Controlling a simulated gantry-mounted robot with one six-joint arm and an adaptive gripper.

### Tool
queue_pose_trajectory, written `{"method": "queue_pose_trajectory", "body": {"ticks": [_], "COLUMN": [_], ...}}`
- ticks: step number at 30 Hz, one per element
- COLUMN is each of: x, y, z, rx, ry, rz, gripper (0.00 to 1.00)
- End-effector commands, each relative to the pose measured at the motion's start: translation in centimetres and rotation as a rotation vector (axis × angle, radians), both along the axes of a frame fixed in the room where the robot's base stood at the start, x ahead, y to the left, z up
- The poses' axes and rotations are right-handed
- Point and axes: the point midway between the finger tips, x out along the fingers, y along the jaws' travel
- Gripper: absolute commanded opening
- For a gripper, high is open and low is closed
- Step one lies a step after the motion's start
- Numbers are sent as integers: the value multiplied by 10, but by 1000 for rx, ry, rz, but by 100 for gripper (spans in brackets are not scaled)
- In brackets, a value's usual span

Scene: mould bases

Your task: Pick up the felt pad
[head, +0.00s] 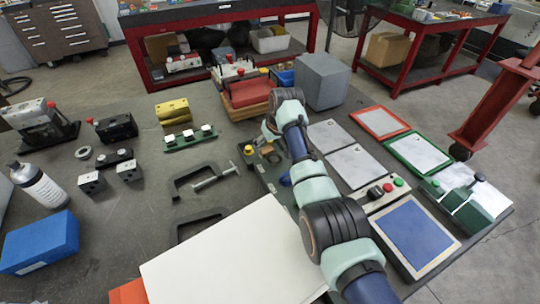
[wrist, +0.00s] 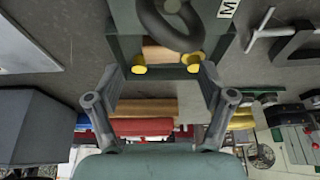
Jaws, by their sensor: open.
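No piece is plainly recognisable as the felt pad. A small tan piece (wrist: 160,53) lies in a dark holder (wrist: 125,48) straight ahead of my fingers in the wrist view, and it may be the pad. A yellow knob-like part stands on each side of it. In the head view the gripper is small and partly hidden by my arm, near the middle of the bench. Contact with the holder cannot be told.
A grey block (head: 322,80) and a red block on a wooden base (head: 248,92) stand behind my arm. Dark clamps (head: 203,182) lie to the left. A white board (head: 235,262) covers the front. Framed panels (head: 418,152) lie to the right.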

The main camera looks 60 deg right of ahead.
Motion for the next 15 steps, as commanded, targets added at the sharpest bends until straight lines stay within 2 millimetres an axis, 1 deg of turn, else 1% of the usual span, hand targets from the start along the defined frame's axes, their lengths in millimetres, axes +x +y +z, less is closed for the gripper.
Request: {"method": "queue_pose_trajectory", "body": {"ticks": [2,3,5,8,12,15], "x": [1,2,4,10,15,16], "y": [0,0,-1,-2,-7,-7], "z": [-1,-5,-16,-39,-48,-50], "rx": [-1,-1,0,0,-1,-1], "ry": [-1,-1,0,1,-1,-1], "rz": [1,1,1,1,1,1], "gripper": [81,81,81,81,81,81]}}
